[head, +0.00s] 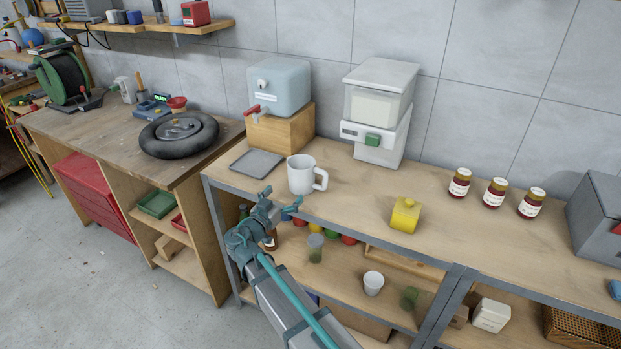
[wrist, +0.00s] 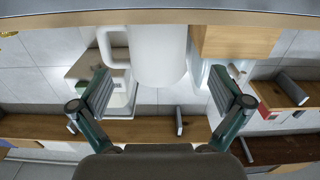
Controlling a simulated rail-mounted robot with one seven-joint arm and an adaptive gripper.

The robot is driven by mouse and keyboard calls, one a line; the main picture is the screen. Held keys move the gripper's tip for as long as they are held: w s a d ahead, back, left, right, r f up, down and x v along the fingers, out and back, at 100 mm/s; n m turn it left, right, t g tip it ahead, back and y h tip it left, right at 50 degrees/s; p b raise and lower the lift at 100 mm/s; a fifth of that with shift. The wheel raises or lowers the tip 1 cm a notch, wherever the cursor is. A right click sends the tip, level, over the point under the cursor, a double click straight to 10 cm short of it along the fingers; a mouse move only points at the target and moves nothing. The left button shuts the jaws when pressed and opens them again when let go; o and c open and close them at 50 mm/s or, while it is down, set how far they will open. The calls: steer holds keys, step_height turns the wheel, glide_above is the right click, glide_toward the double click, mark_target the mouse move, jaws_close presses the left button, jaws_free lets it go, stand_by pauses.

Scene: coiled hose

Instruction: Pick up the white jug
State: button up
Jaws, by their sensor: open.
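The white jug (head: 301,174) stands upright near the front edge of the wooden bench top (head: 350,205), its handle to the right. In the wrist view, which looks upside down, the jug (wrist: 150,50) fills the upper middle and its handle is on the left. My gripper (head: 282,201) is at the bench's front edge, just in front of the jug. In the wrist view my gripper (wrist: 159,82) is open, with its fingers apart on either side of the jug's line. Nothing is held between them.
A grey tray (head: 257,163) lies left of the jug. Behind are a blue-grey tank (head: 279,86) on a wooden block (head: 280,129) and a white dispenser (head: 376,110). The bench between jug and pot is clear.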

mark_target(295, 184)
steer(key=p+x, duration=0.4)
steer(key=x, duration=0.4)
steer(key=shift+w+d, duration=0.15)
steer(key=shift+d, duration=0.1)
steer(key=shift+w+d+f, duration=0.1)
steer(key=shift+w, duration=0.05)
steer(key=c, duration=1)
